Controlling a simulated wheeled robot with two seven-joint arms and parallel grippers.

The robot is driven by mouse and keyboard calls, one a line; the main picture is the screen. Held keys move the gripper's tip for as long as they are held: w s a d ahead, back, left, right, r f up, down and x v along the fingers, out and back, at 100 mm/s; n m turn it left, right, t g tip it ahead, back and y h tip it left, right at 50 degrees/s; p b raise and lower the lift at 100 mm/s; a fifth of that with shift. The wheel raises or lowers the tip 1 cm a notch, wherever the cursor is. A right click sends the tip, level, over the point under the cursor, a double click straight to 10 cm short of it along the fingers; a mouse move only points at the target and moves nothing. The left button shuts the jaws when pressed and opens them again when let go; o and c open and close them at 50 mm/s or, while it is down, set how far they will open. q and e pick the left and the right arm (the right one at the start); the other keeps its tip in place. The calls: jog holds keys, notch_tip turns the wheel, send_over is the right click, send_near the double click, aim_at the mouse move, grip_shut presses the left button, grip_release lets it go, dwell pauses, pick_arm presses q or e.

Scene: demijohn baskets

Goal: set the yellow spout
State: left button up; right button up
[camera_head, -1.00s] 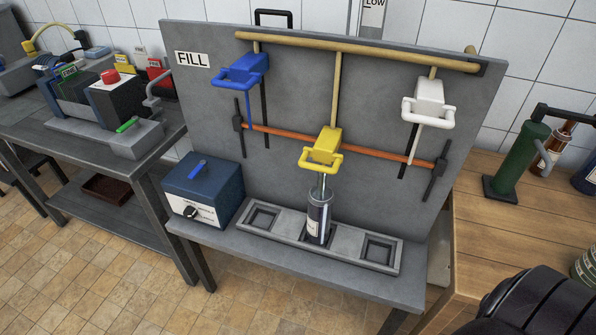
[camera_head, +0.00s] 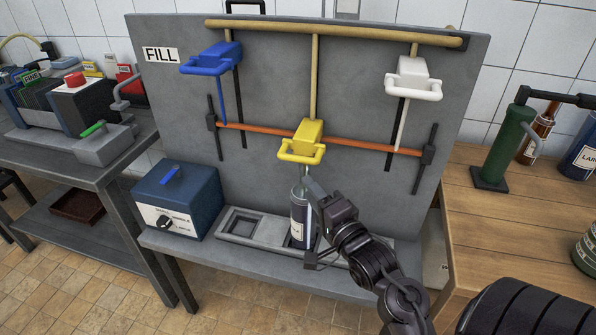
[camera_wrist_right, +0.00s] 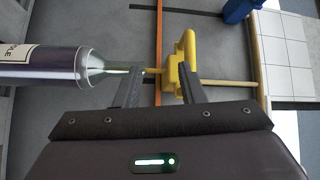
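The yellow spout (camera_head: 308,135), with a loop handle at its front, hangs from a tan pipe on the grey panel. A dark bottle with a pale label (camera_head: 298,222) stands upright below it in the middle recess of the grey tray (camera_head: 240,226). In the right wrist view, the bottle lies at the left (camera_wrist_right: 45,67), and the yellow spout (camera_wrist_right: 182,68) shows beyond the open fingers (camera_wrist_right: 158,80). Nothing is gripped; I cannot tell whether a finger touches the bottle. My left gripper is out of view.
A blue spout (camera_head: 212,58) hangs at the left and a white spout (camera_head: 412,80) at the right. An orange bar (camera_head: 350,143) crosses the panel. A blue box with a knob (camera_head: 177,200) stands left of the tray. A wooden table (camera_head: 450,225) is at the right.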

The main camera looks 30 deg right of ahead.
aim_at(301, 162)
jog(key=shift+t, duration=0.4)
jog(key=w+r, duration=0.1)
jog(key=w, duration=0.1)
jog(key=w+r, duration=0.3)
jog(key=w, duration=0.1)
jog(key=shift+w+d+r, duration=0.3)
jog(key=shift+d+r, duration=0.05)
grip_shut()
